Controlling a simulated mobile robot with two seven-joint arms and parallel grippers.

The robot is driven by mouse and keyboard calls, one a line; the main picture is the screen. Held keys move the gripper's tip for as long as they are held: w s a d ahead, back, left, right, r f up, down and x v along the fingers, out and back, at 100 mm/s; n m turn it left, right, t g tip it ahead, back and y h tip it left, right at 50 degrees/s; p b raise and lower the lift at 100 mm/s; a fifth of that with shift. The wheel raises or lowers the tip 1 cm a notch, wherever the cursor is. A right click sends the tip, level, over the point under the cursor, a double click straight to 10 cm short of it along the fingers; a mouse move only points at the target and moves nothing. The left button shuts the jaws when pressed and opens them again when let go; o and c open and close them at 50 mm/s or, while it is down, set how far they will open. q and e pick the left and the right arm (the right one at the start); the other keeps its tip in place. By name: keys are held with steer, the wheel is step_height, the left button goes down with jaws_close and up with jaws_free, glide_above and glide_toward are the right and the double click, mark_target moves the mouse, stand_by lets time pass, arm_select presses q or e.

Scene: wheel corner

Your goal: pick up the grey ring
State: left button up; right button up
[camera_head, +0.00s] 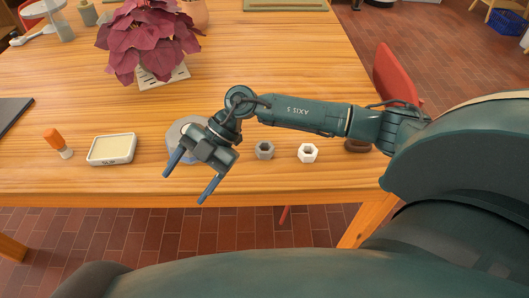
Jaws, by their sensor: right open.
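A round grey thing (176,133), which looks like the grey ring, lies flat on the wooden table near its front edge. My right gripper (186,187) and wrist cover much of it, so its middle is hidden. The gripper is open and empty, its two blue-grey fingers spread apart and pointing toward the front edge. I cannot tell how high the fingers are above the table. My left gripper is not in view.
A grey hex nut (264,150) and a white hex nut (308,153) lie right of the gripper. A cream dish (112,149) and an orange-handled tool (54,140) are at left. A red-leaved plant (150,40) stands behind. A red chair (396,75) is at right.

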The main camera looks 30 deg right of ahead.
steer(key=w+d+m+t+h, duration=0.1)
steer(key=w+d+h, duration=0.2)
steer(key=d, duration=0.4)
steer(key=w+d+m+h, duration=0.1)
steer(key=w+d+h, duration=0.15)
steer(key=d, duration=0.35)
steer(key=m+h, duration=0.3)
steer(key=h, duration=0.2)
glide_above(265, 146)
steer(key=shift+t, duration=0.3)
steer(key=f, duration=0.4)
steer(key=shift+w+a+f+b, duration=0.15)
steer(key=shift+a+b, duration=0.05)
steer(key=shift+b, duration=0.15)
steer(key=shift+s+d+f, duration=0.1)
steer(key=shift+f, duration=1.5)
steer(key=shift+s+d+f, duration=0.1)
steer(key=shift+f, duration=1.45)
steer(key=c, duration=1.1)
